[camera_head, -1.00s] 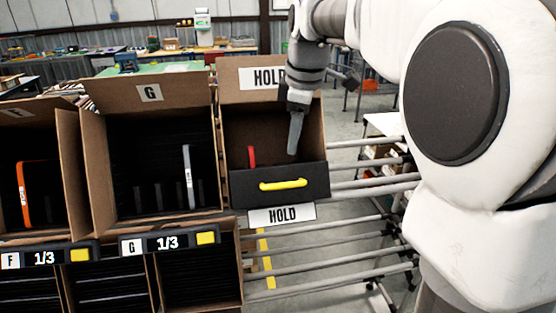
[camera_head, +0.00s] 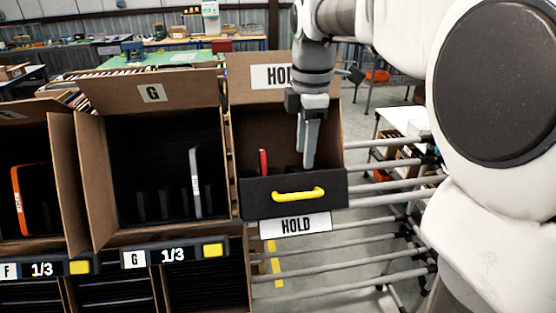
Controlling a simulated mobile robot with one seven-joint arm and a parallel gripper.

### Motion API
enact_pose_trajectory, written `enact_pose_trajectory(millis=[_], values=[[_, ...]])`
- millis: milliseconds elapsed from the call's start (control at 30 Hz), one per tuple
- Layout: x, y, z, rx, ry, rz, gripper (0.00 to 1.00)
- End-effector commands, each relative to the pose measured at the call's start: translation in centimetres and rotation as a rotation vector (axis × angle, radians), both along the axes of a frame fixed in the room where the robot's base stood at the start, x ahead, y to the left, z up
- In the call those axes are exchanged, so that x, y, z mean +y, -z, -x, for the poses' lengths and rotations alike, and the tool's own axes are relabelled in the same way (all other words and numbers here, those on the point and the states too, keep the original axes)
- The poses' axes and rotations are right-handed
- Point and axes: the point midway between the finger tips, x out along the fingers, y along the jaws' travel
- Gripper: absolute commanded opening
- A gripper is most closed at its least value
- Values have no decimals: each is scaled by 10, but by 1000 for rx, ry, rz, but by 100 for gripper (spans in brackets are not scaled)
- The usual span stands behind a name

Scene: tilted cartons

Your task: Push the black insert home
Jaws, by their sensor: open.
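The black insert (camera_head: 262,202) with a yellow handle (camera_head: 298,195) sits in the mouth of the tilted cardboard carton (camera_head: 335,125) marked HOLD. Its front panel spans nearly the whole width of the carton and appears to stand out at the front edge. A slim red item (camera_head: 263,162) stands upright behind the panel. My gripper (camera_head: 309,163) points down behind the panel, above and slightly right of the handle, with its fingers empty. I cannot tell whether the fingertips touch the insert. The insert's rear part is hidden in shadow.
Carton G (camera_head: 90,185) stands directly left and holds a pale upright item (camera_head: 195,182). An orange item (camera_head: 18,200) stands in the carton farther left. Grey rails (camera_head: 390,188) run right of the HOLD carton. A HOLD label (camera_head: 296,226) hangs below the insert.

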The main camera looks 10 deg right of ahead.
Motion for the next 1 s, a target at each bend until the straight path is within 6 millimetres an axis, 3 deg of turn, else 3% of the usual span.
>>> enact_pose_trajectory(millis=[200, 500, 933, 1000], values=[[0, 50, -3, 4, 1, 0, 50], [0, 98, -8, 2, 1, 0, 50], [0, 108, -9, -1, 1, 0, 50], [0, 108, -9, -1, 1, 0, 39]])
